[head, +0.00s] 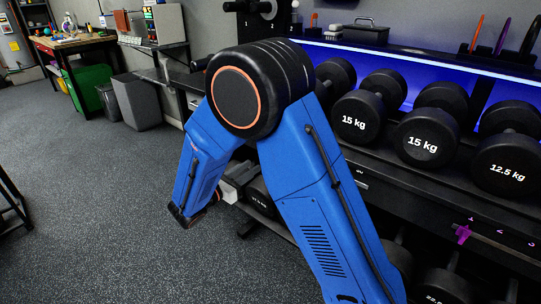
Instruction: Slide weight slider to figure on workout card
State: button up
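A small purple slider (463,234) sits on a dark rail (505,248) along the front of the dumbbell rack at the lower right. Purple figures 1, 2 and 3 run rightward above the rail, and the slider is just below and left of the 1. Figures beyond the picture's right edge cannot be seen. I cannot make out a workout card that can be read here. My blue arm bends over the middle of the view, its forearm pointing down left, well left of the slider. My gripper's fingers do not show.
Dumbbells (362,117) marked 15 kg and 12.5 kg fill the rack on the right, with more on a lower shelf. A dark case (358,34) sits on top. A workbench (72,42) and a grey bin (137,101) stand far left.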

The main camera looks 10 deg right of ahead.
jog(key=x, duration=1.1)
jog(key=shift+w+d, duration=0.2)
jog(key=shift+d, duration=0.15)
jog(key=shift+c, duration=0.7)
grip_shut()
